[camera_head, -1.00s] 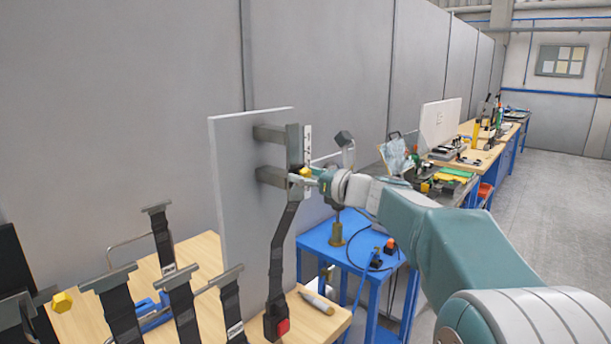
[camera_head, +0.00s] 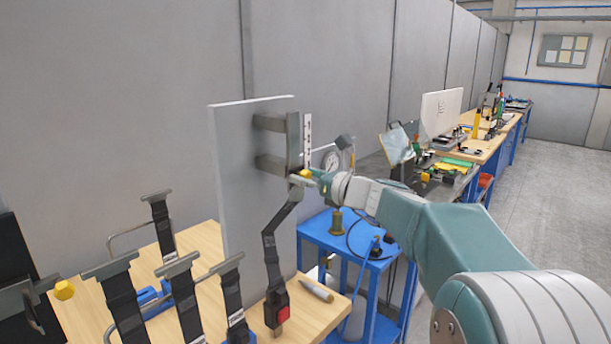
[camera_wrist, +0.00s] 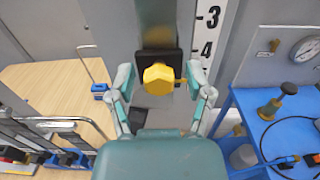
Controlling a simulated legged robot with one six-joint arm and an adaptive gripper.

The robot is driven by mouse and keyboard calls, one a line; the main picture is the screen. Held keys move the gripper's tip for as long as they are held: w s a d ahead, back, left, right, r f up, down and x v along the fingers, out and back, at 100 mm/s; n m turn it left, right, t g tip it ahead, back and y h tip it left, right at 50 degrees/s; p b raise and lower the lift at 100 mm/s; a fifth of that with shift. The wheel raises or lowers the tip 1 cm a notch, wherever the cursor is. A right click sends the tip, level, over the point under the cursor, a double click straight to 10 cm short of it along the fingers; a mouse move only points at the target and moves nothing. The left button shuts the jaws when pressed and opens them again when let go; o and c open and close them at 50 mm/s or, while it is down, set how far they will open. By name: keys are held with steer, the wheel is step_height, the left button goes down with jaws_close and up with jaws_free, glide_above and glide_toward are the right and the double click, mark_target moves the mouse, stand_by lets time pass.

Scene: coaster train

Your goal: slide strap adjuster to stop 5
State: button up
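The strap adjuster is a black block (camera_wrist: 160,60) with a yellow knob (camera_wrist: 158,79), on a vertical grey rail (camera_head: 294,135). In the wrist view it sits just below the printed 4 on the white number scale (camera_wrist: 208,30); no 5 shows. My gripper (camera_wrist: 160,84) has a finger on each side of the knob, with visible gaps between. The knob also shows in the head view (camera_head: 306,173) at my fingertips. A dark strap (camera_head: 271,240) hangs bent from the adjuster to a red-buttoned buckle (camera_head: 277,308) on the bench.
A light panel (camera_head: 240,190) holds the rail by brackets. Several straps on metal hooks stand at lower left. A blue table (camera_head: 345,238) with a brass-coloured fitting and a gauge (camera_wrist: 304,50) lie to the right. A marker (camera_head: 316,292) lies by the buckle.

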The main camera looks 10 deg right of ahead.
stand_by(0.3)
steer(key=v, duration=1.2)
steer(key=s+a+f+n+g+h, duration=0.2)
steer(key=s+a+f+n+g, duration=0.5)
steer(key=s+a+f+n, duration=0.35)
steer(key=s+d+f+n+g+h, duration=0.1)
steer(key=s+f+n+h, duration=0.3)
steer(key=s+n, duration=0.4)
steer(key=s+d+f+n+g+h, duration=0.1)
steer(key=s+f+n+h, duration=0.3)
steer(key=s+n, duration=0.4)
steer(key=shift+s+d+n+h, duration=0.3)
steer(key=shift+d+n, duration=0.45)
steer(key=shift+n, duration=0.4)
